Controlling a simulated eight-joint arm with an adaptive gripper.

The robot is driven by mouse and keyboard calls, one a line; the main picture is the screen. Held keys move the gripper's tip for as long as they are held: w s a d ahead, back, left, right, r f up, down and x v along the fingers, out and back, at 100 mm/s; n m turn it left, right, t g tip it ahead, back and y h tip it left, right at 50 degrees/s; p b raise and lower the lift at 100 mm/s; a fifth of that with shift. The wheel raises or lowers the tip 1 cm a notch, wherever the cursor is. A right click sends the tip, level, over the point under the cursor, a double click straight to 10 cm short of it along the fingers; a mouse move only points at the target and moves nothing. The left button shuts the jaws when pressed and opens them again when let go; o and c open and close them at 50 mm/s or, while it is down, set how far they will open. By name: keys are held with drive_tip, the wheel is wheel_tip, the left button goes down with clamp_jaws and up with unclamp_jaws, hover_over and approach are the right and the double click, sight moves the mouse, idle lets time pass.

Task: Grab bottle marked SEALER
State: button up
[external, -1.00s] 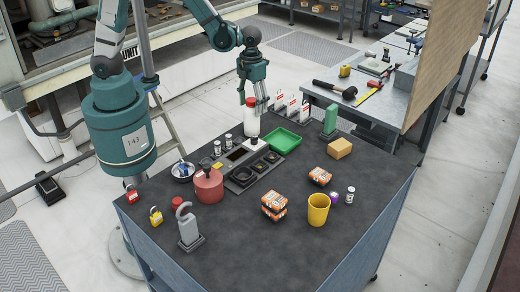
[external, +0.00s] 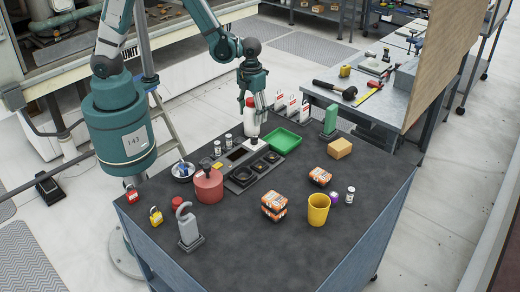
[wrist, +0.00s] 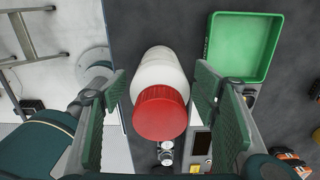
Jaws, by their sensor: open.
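A white bottle with a red cap (external: 251,122) stands upright at the back edge of the dark table; its marking cannot be read from here. My gripper (external: 253,106) is directly above it, with the fingers pointing down around the bottle's top. In the wrist view the red cap (wrist: 160,112) and white body (wrist: 158,68) lie between the two green finger pads of my gripper (wrist: 165,115). A gap shows on both sides, so the gripper is open and not clamped on the bottle.
A green tray (external: 284,141) sits just right of the bottle. Small vials (external: 222,145) stand to its left, and a black parts holder (external: 250,168) lies in front. A red canister (external: 209,186) is nearer left.

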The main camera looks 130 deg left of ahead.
sight(251, 100)
drive_tip(key=shift+c, duration=0.5)
drive_tip(key=c, duration=0.9)
drive_tip(key=shift+r, duration=0.1)
drive_tip(key=shift+r, duration=4.95)
